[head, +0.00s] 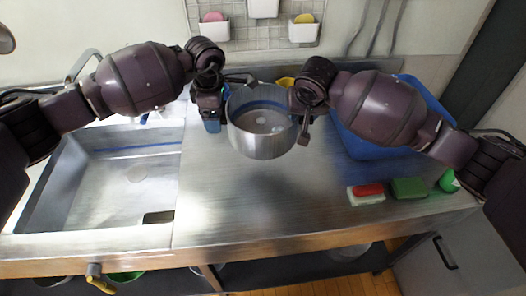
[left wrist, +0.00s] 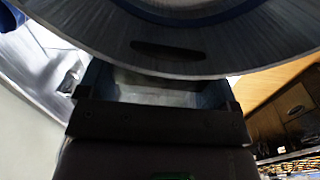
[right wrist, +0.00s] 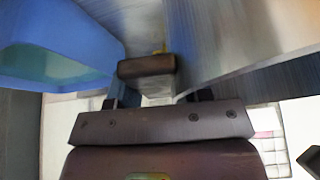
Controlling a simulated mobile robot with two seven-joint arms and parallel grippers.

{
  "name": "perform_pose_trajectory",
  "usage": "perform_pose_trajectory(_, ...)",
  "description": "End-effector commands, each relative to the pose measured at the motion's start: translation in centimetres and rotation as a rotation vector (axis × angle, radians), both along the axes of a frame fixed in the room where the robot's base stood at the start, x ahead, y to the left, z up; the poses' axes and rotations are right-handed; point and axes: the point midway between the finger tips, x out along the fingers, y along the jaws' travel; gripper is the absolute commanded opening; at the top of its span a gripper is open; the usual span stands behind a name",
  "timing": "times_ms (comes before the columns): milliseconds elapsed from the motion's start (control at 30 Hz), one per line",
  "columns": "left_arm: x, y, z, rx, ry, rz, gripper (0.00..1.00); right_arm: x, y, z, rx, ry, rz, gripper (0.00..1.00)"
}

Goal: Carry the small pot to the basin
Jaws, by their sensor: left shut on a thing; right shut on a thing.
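The small pot (head: 262,138) is a silver metal pan with a blue line inside, upright over the counter right of the basin. It looks slightly raised, though its underside is hidden. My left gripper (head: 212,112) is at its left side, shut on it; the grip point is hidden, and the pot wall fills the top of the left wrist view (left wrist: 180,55). My right gripper (head: 304,118) is shut on its right side, where a brown handle-like piece (right wrist: 145,67) shows between the fingers in the right wrist view. The basin (head: 100,200) is a sunken steel sink at the left.
A blue tub (head: 365,146) stands right of the pot, behind my right arm. A red-and-white block (head: 367,194) and a green sponge (head: 408,188) lie near the front right. The steel counter (head: 235,215) in front of the pot is clear. Wall holders (head: 303,32) hang behind.

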Motion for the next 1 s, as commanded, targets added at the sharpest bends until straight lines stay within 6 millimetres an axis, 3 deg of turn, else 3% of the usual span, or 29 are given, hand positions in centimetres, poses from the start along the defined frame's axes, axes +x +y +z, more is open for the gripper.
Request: perform_pose_trajectory(1000,-0.48,0.08,-0.12,0.001,0.000,0.000,0.56,-0.46,-0.13,-0.19,-0.001,0.000,-0.004,0.17)
